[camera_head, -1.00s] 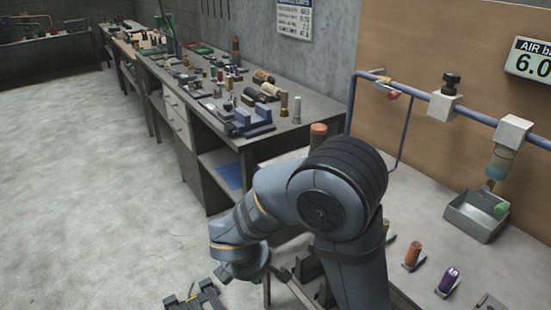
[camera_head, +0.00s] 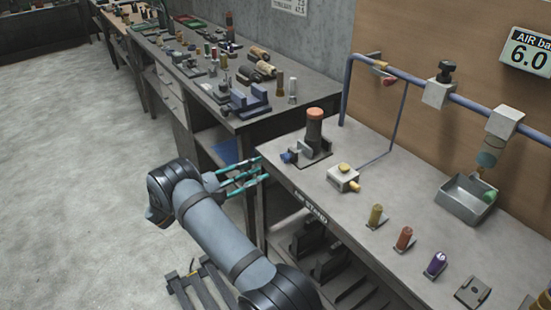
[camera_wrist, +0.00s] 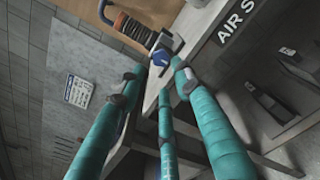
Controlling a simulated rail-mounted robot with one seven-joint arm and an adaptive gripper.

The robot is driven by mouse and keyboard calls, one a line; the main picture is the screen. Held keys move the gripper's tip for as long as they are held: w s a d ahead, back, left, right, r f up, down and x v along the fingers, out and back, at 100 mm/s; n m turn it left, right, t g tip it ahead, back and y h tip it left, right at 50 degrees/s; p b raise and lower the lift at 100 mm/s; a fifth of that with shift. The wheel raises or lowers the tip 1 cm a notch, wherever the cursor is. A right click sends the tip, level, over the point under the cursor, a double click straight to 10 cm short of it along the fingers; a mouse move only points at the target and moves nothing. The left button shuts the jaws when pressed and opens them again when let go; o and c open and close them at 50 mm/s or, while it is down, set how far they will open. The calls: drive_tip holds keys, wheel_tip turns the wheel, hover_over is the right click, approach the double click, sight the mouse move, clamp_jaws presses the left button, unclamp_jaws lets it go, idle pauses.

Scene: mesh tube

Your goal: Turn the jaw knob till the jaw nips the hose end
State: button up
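A dark upright post (camera_head: 314,130) with an orange top stands on a plate at the near left corner of the bench. A small blue knob-like part (camera_head: 288,157) sits at its left foot. It also shows in the wrist view (camera_wrist: 166,46), beside an orange, dark-ribbed cylinder (camera_wrist: 134,28). Which part is the jaw, and where the hose end is, I cannot tell for sure. My gripper (camera_head: 262,172) has teal fingers, spread apart and empty. It is off the bench's left edge, left of and below the blue part. In the wrist view the fingertips (camera_wrist: 158,78) point towards the blue part without touching it.
The bench (camera_head: 385,205) also bears a pale block with a yellow knob (camera_head: 343,178), several coloured plugs in front and a grey tray (camera_head: 467,199). A blue pipe (camera_head: 400,78) runs above. A cluttered workbench (camera_head: 225,118) stands behind left. The floor on the left is clear.

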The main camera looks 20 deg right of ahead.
sight(283, 158)
drive_tip(key=d, duration=0.3)
drive_tip(key=w+d+p, duration=0.1)
drive_tip(key=d, duration=0.2)
drive_tip(key=w+d+p, duration=0.1)
drive_tip(key=d, duration=0.2)
drive_tip(key=shift+d+f, duration=0.1)
drive_tip(key=shift+d, duration=0.3)
drive_tip(key=shift+c, duration=0.9)
clamp_jaws()
